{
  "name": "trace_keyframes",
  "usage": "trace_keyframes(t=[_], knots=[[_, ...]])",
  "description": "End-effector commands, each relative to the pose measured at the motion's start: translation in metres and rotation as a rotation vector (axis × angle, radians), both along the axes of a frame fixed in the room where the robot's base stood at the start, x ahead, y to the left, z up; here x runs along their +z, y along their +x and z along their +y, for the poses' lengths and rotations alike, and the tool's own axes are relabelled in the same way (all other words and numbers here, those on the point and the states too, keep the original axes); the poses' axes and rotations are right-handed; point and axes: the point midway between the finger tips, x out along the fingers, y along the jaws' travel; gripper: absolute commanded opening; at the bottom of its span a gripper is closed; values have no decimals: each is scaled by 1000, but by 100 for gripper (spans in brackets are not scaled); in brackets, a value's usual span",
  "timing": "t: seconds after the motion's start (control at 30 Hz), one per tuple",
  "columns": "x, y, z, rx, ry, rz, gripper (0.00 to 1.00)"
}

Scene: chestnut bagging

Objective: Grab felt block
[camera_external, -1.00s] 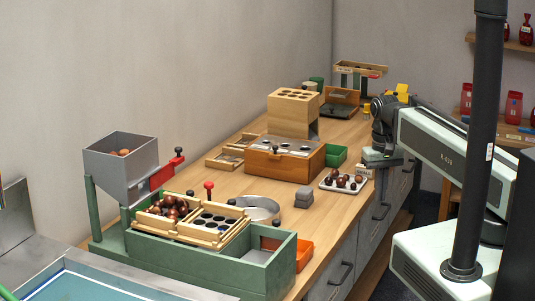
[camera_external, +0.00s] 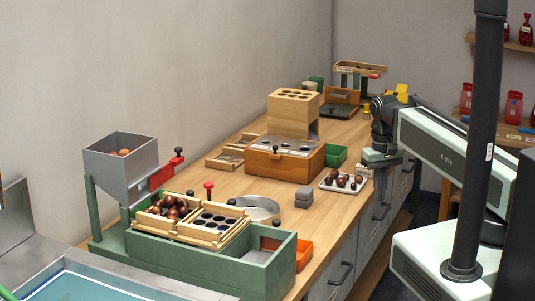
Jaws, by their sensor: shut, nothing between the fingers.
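A small grey block (camera_external: 304,197), which looks like the felt block, lies on the wooden bench near its front edge, right of a shallow round metal dish. It seems to be two grey layers, one on the other. My gripper (camera_external: 377,158) is at the end of my arm, past the block to the back right, over the bench's front edge. It is shut and empty, and clearly apart from the block. Its fingers are small and partly hidden in this view.
A white tray of chestnuts (camera_external: 342,181) stands between the block and my gripper. A wooden box with holes (camera_external: 283,160) stands behind. Bare bench lies around the block.

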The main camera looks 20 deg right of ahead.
Motion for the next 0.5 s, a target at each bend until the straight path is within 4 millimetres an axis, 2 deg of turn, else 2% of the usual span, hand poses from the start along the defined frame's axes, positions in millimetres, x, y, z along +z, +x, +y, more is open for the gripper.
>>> trace_keyframes(t=[0.27, 0.37, 0.5], knots=[[0, 0, 0, 0, 0, 0, 0], [0, 0, 0, 0, 0, 0, 22], [0, 0, 0, 0, 0, 0, 61]])
